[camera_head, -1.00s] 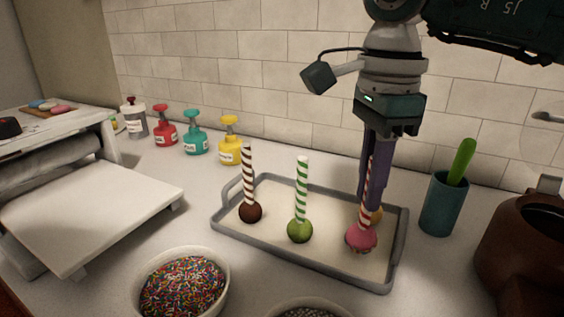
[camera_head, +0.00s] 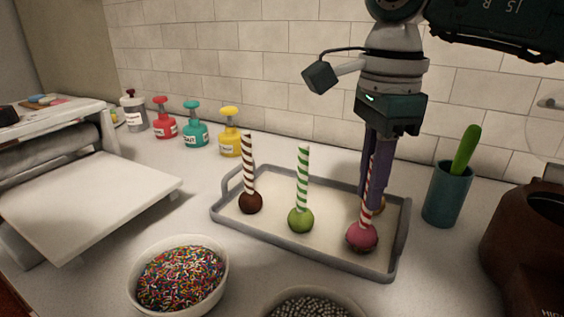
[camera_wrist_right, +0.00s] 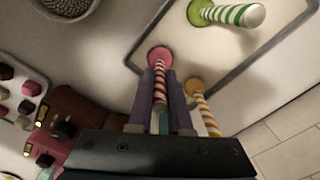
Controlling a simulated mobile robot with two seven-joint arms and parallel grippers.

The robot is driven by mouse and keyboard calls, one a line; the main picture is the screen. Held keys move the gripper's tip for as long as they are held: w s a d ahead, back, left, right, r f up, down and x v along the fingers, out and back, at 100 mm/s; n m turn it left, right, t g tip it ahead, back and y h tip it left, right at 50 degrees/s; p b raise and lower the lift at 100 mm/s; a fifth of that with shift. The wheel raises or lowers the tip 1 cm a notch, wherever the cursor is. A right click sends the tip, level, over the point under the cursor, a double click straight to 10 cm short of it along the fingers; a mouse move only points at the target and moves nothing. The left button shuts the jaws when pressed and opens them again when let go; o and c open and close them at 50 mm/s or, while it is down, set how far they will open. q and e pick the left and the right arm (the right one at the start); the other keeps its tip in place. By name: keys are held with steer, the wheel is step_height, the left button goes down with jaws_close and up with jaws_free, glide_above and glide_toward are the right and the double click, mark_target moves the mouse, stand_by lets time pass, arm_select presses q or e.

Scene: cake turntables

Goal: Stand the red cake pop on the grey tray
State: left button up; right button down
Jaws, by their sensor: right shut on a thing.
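The red cake pop (camera_head: 362,236), with a red-and-white striped stick, is upright, ball down, over the right end of the grey tray (camera_head: 318,262). The ball is at or very near the tray surface; I cannot tell whether it touches. My right gripper (camera_head: 371,205) is shut on its stick from above. The wrist view shows the red ball (camera_wrist_right: 160,54) just beyond the fingers (camera_wrist_right: 161,92). A brown cake pop (camera_head: 251,202) and a green one (camera_head: 301,219) stand on the tray to the left. A yellow-striped one (camera_wrist_right: 196,87) is close beside the fingers, mostly hidden in the head view.
A sprinkle bowl (camera_head: 180,275) and a bowl of silver beads (camera_head: 312,305) stand in front of the tray. A teal cup (camera_head: 447,197) and a brown pot (camera_head: 520,250) are at right. Several pump bottles (camera_head: 196,130) line the back left.

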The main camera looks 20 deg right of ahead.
steer(key=shift+f, duration=0.25)
steer(key=c, duration=0.8)
jaws_free()
steer(key=shift+o, duration=0.2)
steer(key=shift+r, duration=0.15)
